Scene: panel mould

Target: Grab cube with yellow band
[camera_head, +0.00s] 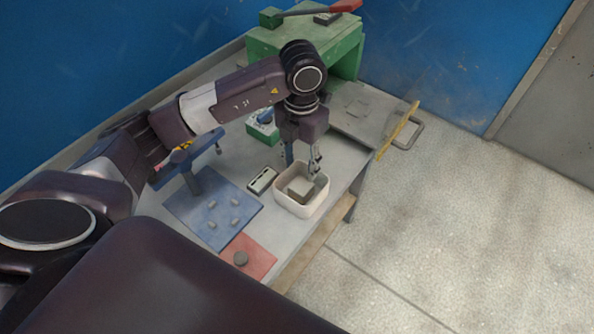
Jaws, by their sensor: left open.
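A white open bin (288,205) stands near the right edge of the table. A greyish, box-shaped cube (300,188) lies inside it; I cannot make out a yellow band on it at this size. My left gripper (302,163) points down just above the back of the bin. Its fingers are apart with nothing seen between them, and the cube lies below and in front of them. My right gripper is not in view.
A blue mat (188,213) with several small grey pieces and a red mat (262,257) with a round grey piece lie left of the bin. A small black-and-white device (261,181) lies beside the bin. A green stand (335,45) is behind.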

